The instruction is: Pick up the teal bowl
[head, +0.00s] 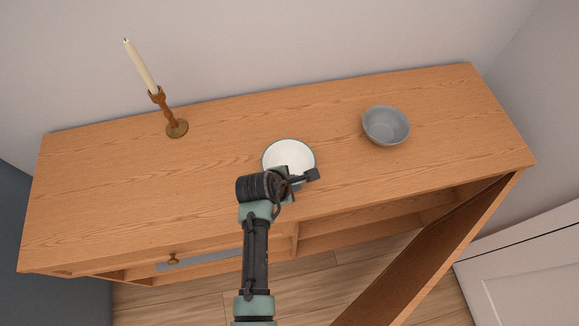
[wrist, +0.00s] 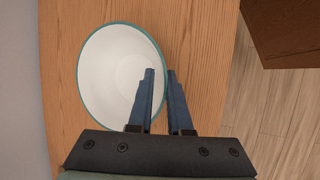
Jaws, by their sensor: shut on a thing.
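The teal bowl (head: 288,152) is white inside with a thin teal rim, upright near the middle of the wooden cabinet top. In the wrist view the bowl (wrist: 108,72) fills the upper left. My gripper (head: 301,178) is at the bowl's near side in the head view and hides part of it. In the wrist view one finger of my gripper (wrist: 160,74) is inside the bowl and the other outside, shut on its wall. I cannot tell whether the bowl's base touches the top.
A grey bowl (head: 386,125) stands to the right on the cabinet top (head: 90,190). A candle (head: 140,66) in a wooden candlestick (head: 172,118) stands at the back left. A cabinet door (head: 435,255) hangs open at the front right. The top's left part is clear.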

